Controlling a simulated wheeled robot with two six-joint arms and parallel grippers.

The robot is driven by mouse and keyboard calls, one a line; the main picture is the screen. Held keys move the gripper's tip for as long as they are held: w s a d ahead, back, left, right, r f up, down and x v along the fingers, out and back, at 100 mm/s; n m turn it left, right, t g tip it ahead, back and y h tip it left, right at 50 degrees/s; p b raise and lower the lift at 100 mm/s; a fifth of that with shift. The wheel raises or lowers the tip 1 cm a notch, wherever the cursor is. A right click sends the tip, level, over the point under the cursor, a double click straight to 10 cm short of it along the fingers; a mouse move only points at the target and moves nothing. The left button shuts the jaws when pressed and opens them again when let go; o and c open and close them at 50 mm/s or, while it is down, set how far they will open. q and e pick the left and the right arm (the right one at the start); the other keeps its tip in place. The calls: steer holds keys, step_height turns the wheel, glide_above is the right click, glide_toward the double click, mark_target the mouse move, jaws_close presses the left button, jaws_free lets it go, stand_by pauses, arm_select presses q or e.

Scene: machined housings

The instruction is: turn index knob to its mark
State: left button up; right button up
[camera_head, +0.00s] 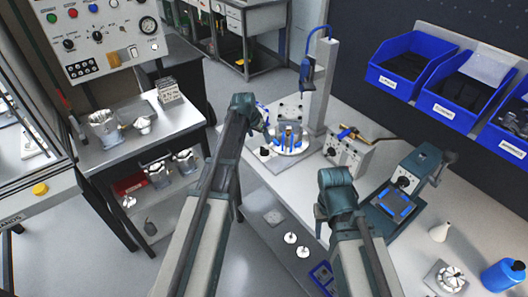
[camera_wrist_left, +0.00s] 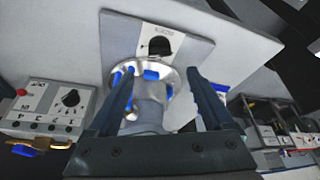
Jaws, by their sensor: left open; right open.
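A black knob (camera_wrist_left: 160,46) sits on a light plate (camera_wrist_left: 118,38) with a small label, unreadable here, in the left wrist view. I take it for the index knob. It also shows as a dark knob (camera_head: 264,152) beside the round metal fixture (camera_head: 291,148) with blue jaws in the head view. My left gripper (camera_wrist_left: 161,75) is open, its fingers either side of the fixture (camera_wrist_left: 152,95) in the picture, apart from the knob. Contact with the fixture cannot be told. My right gripper (camera_head: 319,218) is at the bench's front; its fingers are mostly hidden.
A grey control box (camera_head: 345,155) with a dial and brass fitting stands right of the fixture. A post (camera_head: 322,85) with a blue cable rises behind it.

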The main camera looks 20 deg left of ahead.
mark_target(265, 148)
arm_select(q)
steer(key=b+x, duration=0.8)
steer(key=x, duration=0.1)
steer(key=shift+w+f, duration=0.1)
steer(key=shift+f, duration=0.3)
steer(key=shift+r, duration=0.1)
jaws_close()
steer(key=shift+d, duration=0.1)
steer(key=shift+n, duration=0.3)
steer(key=n+y, duration=0.1)
steer(key=n, duration=0.3)
steer(key=shift+d+y, duration=0.15)
steer(key=shift+y, duration=0.25)
steer(key=shift+n+g+y, duration=0.3)
steer(key=shift+n+y, duration=0.5)
steer(key=shift+n, duration=1.3)
